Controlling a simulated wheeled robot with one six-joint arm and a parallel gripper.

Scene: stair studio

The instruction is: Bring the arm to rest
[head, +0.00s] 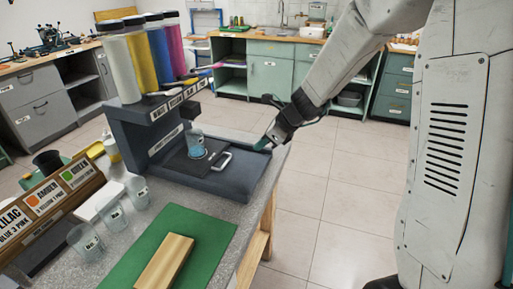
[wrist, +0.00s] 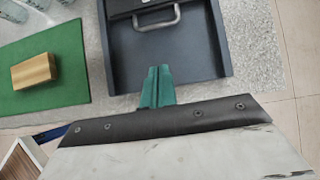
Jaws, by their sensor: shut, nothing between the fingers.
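My gripper (head: 264,143) shows in the head view at the right edge of the grey table, beside the dark stepped stand (head: 215,181). In the wrist view its green fingers (wrist: 157,85) are together with nothing between them, over the front edge of the stand's dark base (wrist: 190,55). My arm reaches down to it from the upper right. I cannot tell whether the fingertips touch the stand.
The stand bears colored cylinders (head: 157,55) and a cup (head: 196,145) on a dark plate. A wooden block (head: 165,264) lies on a green mat (head: 205,230). Clear cups (head: 85,240) stand at left. Open tiled floor (head: 325,190) lies right of the table.

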